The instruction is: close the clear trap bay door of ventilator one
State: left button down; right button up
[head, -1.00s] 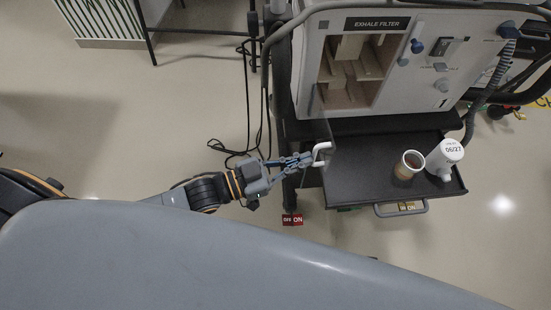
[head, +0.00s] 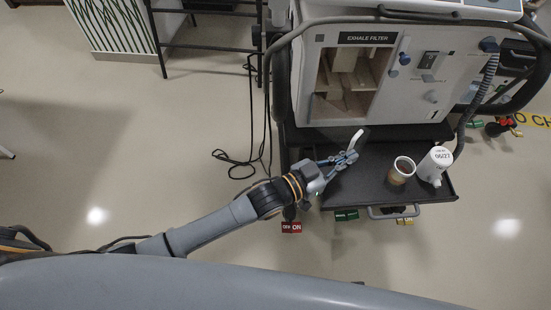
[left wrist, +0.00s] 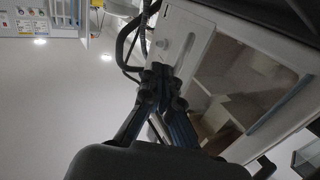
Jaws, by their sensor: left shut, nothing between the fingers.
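The ventilator (head: 415,110) has an open-fronted bay (head: 345,85) under the label EXHALE FILTER, with pale block shapes inside. The clear door is hard to make out. Its pale handle (head: 357,138) stands out in front of the bay, over the tray, so the door looks part open. My left gripper (head: 349,158) is shut and empty, with its fingertips at the near end of the handle. I cannot tell whether they touch it. My right gripper is not in view.
A black tray (head: 345,190) juts out below the bay. A cup of brown drink (head: 402,170) and a white labelled bottle (head: 434,165) stand on its right part. A black cable (head: 238,158) lies on the floor at left.

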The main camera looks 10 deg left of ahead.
pick_arm(q)
jog(key=shift+x, duration=1.1)
